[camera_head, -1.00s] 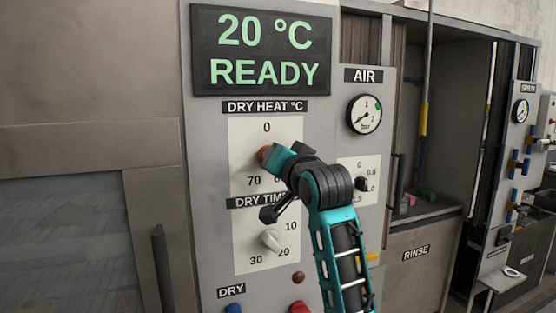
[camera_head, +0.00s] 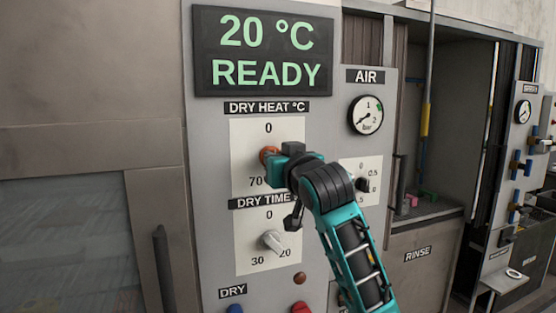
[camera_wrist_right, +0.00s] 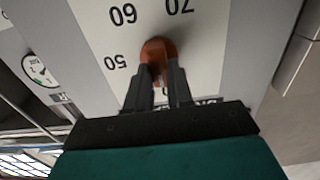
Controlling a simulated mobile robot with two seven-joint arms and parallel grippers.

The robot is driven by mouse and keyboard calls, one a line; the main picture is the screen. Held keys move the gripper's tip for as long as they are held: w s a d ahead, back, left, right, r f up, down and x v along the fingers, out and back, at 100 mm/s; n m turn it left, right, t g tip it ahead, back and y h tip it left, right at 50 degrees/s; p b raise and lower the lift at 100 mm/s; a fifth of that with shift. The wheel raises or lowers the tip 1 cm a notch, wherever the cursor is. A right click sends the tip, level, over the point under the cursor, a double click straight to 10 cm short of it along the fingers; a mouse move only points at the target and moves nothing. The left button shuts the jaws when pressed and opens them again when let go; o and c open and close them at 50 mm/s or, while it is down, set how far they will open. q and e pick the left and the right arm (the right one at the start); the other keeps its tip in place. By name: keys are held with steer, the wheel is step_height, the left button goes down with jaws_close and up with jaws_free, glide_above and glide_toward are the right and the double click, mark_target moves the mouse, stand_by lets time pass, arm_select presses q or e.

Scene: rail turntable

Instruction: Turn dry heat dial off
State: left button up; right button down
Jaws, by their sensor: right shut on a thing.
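The dry heat dial is an orange-red knob (camera_head: 268,154) on a white plate (camera_head: 244,135) under the "DRY HEAT °C" label. In the head view, 0 shows above it and 70 at lower left; my gripper hides the rest. My right gripper (camera_head: 275,164) is at the knob. In the right wrist view, its two dark fingers (camera_wrist_right: 160,82) are closed on either side of the knob (camera_wrist_right: 157,49). The marks 50, 60 and 70 appear around it, upside down. The knob's exact setting is hard to read. My left gripper is in neither view.
The dry time dial (camera_head: 272,241) sits just below my wrist. A brown button (camera_head: 300,278), a blue button (camera_head: 234,309) and a red button (camera_head: 300,307) are lower. An air gauge (camera_head: 366,115) and another dark knob (camera_head: 362,184) are to the right. The display (camera_head: 264,52) reads "20 °C READY".

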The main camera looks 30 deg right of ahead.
stand_by(0.3)
steer(key=c, duration=1)
jaws_free()
steer(key=b+v, duration=0.6)
steer(key=v, duration=0.7)
steer(key=shift+b, duration=0.3)
